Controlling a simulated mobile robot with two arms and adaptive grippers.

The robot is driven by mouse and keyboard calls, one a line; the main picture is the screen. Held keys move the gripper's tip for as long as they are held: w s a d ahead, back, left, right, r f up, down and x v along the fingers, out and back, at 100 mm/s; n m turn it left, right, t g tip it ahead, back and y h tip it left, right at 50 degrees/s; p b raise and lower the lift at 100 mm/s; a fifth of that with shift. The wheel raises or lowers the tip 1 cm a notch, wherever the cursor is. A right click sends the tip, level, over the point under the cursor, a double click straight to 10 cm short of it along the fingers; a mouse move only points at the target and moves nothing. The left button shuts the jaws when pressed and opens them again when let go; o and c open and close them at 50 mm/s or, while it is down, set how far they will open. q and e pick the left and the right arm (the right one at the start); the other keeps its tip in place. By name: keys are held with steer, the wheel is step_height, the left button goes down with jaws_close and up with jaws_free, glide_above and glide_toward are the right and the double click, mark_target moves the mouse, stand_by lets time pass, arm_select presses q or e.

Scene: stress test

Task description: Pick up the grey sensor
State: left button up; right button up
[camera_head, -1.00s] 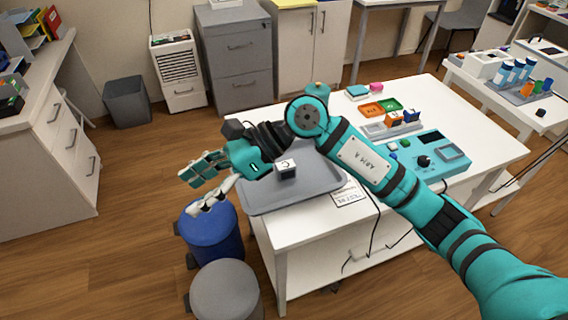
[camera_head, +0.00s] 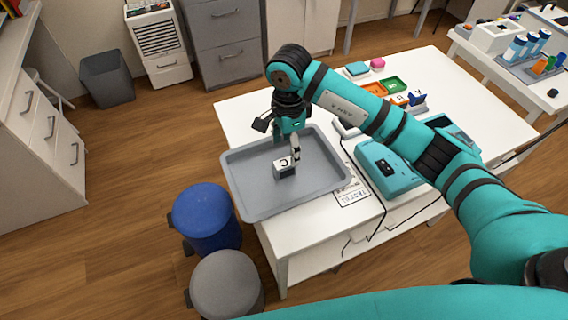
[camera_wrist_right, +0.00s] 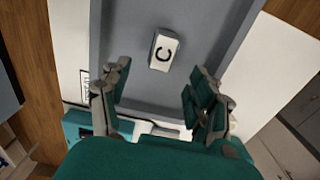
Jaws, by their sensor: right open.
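My right gripper (camera_head: 287,145) is over the tray, just behind and above the block, pointing down. In the right wrist view, the gripper (camera_wrist_right: 155,84) is open and empty. The block (camera_wrist_right: 163,52) lies ahead of its fingertips, between their lines, and I see no contact. The wrist view also shows the tray (camera_wrist_right: 125,22). My left gripper is not in view.
A teal device (camera_head: 385,168) and a printed label (camera_head: 350,194) lie right of the tray. Orange (camera_head: 374,89) and green (camera_head: 394,83) pieces stand farther back.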

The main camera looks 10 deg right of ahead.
mark_target(284, 162)
step_height(284, 162, down, 2)
steer(key=shift+s+a+f, duration=0.1)
steer(key=shift+a+f+p, duration=0.1)
steer(key=shift+f+p, duration=0.25)
steer(key=shift+p, duration=0.05)
steer(key=f, duration=0.1)
steer(key=f+p, duration=0.1)
steer(key=f, duration=0.1)
steer(key=shift+a+f, duration=0.25)
steer(key=shift+f, duration=0.45)
steer(key=c, duration=0.7)
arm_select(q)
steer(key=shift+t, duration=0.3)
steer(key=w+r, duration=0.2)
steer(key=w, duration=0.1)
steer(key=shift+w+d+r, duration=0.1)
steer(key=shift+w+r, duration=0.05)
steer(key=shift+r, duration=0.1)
arm_select(e)
jaws_close()
